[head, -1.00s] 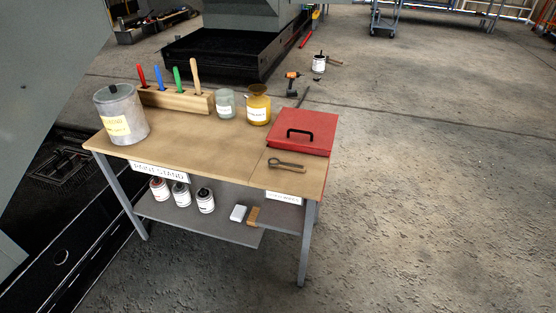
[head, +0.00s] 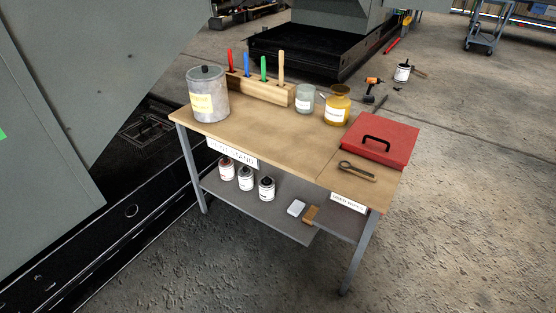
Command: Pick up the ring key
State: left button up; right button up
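The ring key (head: 357,171) is a dark metal tool with a ring-shaped end. It lies flat near the front right corner of the wooden tabletop (head: 262,137), just in front of the red case (head: 380,140). Its ring end points left and its shaft runs to the right. Neither of my grippers shows in the head view.
A grey metal canister (head: 208,100), a wooden block (head: 262,88) with several coloured handles, a glass jar (head: 305,99) and a yellow jar (head: 337,105) stand along the back. Open concrete floor (head: 470,220) lies right of the table.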

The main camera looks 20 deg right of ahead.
aim_at(367, 173)
jog(key=u, duration=0.65)
jog(key=i, duration=1.05)
jog(key=z, duration=2.75)
